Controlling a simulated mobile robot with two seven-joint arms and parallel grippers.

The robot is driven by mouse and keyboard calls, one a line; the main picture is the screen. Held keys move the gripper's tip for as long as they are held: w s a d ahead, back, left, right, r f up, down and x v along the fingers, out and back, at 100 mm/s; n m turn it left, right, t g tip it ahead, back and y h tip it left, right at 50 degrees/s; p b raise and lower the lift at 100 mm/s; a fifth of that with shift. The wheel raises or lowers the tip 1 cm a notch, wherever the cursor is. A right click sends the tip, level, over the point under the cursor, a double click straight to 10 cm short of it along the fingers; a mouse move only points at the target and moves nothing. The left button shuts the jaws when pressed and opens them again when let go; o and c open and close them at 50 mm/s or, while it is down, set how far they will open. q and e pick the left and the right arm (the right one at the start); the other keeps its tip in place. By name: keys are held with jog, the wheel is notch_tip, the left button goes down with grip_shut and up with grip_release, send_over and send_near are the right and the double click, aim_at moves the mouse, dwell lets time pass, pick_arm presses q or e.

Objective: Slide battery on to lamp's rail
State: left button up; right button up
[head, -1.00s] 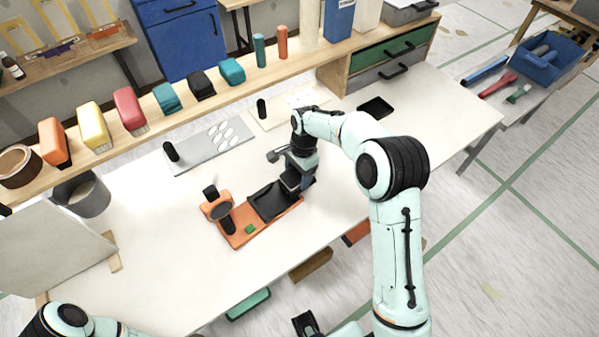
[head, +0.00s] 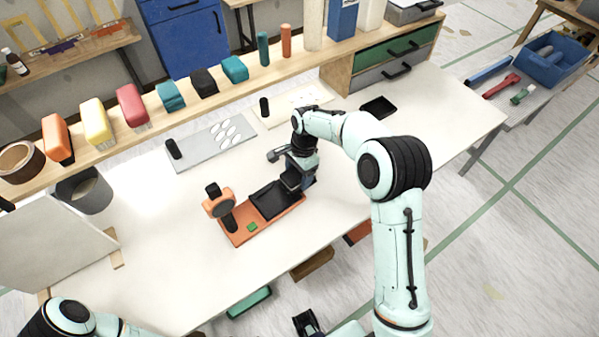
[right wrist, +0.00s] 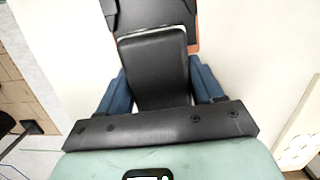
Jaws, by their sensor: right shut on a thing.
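The lamp (head: 245,232) lies on the white table, with an orange base, a round head at its left end and a dark rail area (head: 270,200) on the base. My right gripper (head: 297,181) is at the right end of that base. In the right wrist view its blue fingers (right wrist: 158,92) are shut on the sides of a black block, the battery (right wrist: 153,62). The battery's far end meets or overlaps a dark part edged in orange (right wrist: 195,45); whether it is engaged on the rail I cannot tell.
A grey plate with white ovals (head: 205,148) and a pale board (head: 290,108) lie behind the lamp. A black tray (head: 378,107) is at the back right. A grey bin (head: 88,195) stands left. The table's front middle is clear.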

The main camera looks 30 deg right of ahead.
jog(key=shift+s+a, duration=0.25)
jog(key=shift+a, duration=1.25)
jog(key=shift+s+a, duration=0.25)
jog(key=shift+a, duration=1.3)
jog(key=shift+s+a, duration=0.25)
jog(key=shift+a, duration=1.25)
jog(key=o, duration=1.5)
jog(key=shift+c, duration=0.2)
jog(key=shift+o, duration=0.4)
jog(key=shift+d, duration=0.1)
jog(key=shift+w+d+p, duration=0.2)
jog(key=shift+d, duration=0.85)
jog(key=shift+w+d+p, duration=0.15)
jog(key=shift+d+p, duration=0.05)
jog(key=shift+d, duration=0.85)
jog(key=shift+w+d+p, duration=0.2)
jog(key=shift+d, duration=1.1)
